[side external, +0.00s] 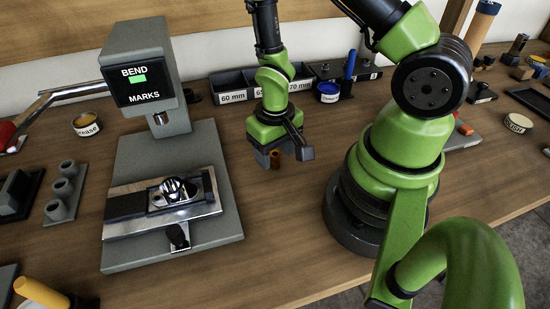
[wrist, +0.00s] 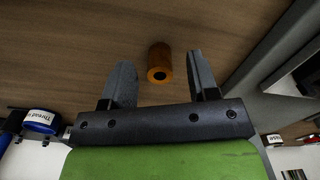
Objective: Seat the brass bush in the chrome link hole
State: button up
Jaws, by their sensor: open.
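The brass bush (side external: 275,161) is a short orange-brown cylinder, just under my gripper (side external: 284,154) in the side view. In the wrist view the bush (wrist: 159,60) shows its dark bore and lies between the two fingertips of my gripper (wrist: 160,68), with a gap on each side. My gripper is open and holds nothing. The chrome link (side external: 172,191) is a shiny part in the fixture on the grey press base, left of my gripper. Its hole is too small to make out clearly.
The grey press (side external: 148,75) with a "BEND MARKS" display overhangs the fixture. Labelled bins (side external: 233,97) and a blue-lidded jar (side external: 328,91) stand behind my gripper. A grease tin (side external: 88,124) stands left of the press. Bare bench (side external: 275,225) lies between press and arm base.

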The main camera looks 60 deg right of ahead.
jog(key=c, duration=1)
jog(key=shift+r, duration=0.1)
grip_shut()
